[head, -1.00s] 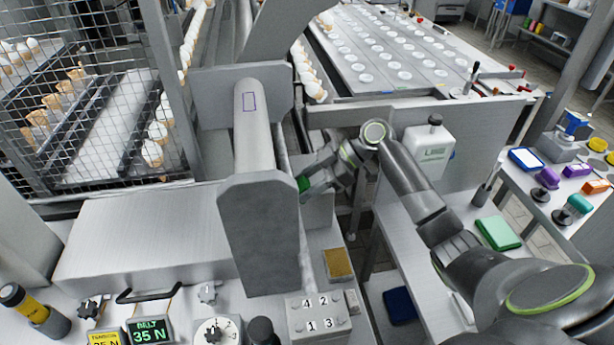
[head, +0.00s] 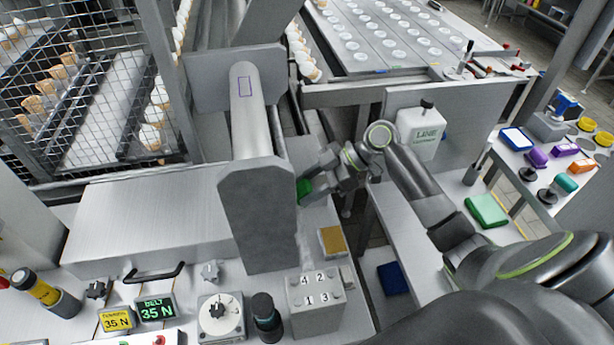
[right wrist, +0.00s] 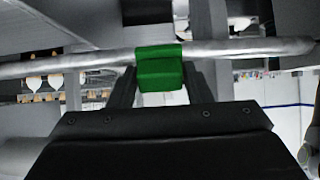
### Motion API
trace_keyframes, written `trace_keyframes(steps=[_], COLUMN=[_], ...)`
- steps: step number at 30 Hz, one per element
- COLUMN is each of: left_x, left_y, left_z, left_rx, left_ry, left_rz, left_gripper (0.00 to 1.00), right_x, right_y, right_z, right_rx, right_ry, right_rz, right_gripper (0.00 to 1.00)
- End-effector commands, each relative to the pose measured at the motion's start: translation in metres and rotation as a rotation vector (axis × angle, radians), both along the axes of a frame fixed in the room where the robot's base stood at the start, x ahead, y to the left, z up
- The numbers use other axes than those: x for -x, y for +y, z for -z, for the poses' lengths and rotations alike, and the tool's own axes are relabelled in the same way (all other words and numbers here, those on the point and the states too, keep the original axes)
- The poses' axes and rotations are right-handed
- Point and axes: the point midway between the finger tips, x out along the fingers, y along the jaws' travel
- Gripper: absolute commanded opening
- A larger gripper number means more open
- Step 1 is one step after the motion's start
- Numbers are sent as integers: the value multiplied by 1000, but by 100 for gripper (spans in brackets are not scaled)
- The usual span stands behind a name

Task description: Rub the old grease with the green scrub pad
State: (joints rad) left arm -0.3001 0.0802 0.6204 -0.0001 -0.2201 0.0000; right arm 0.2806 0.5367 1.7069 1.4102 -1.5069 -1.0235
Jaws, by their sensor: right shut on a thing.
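The green scrub pad (head: 304,190) is held in my right gripper (head: 316,184), just right of the big grey roller's end block. In the right wrist view the pad (right wrist: 160,70) sits between the two dark fingers (right wrist: 160,82), shut on it. There the pad overlaps a long pale metal bar (right wrist: 235,49); whether it presses on the bar I cannot tell. I cannot make out the old grease in either view; the pad and gripper may hide it. My left gripper is not in view.
The end block (head: 262,215) stands close to the left of my gripper. A control panel with a numbered box (head: 315,300) and a tan sponge-like block (head: 332,240) lies in front. A white bottle (head: 420,130) and a lighter green cloth (head: 487,210) are at the right.

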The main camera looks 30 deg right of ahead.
Motion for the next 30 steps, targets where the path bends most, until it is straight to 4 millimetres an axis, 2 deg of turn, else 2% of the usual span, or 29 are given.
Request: trace_keyframes(steps=[11,30], left_x=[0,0], left_y=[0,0], left_z=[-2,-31], left_rx=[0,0], left_ry=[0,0], left_rz=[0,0], left_gripper=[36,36], right_x=[2,11], right_y=[-1,-40], right_z=[-2,-43], right_rx=[2,3], right_ry=[-2,-2], right_rz=[2,2], right_gripper=[26,26])
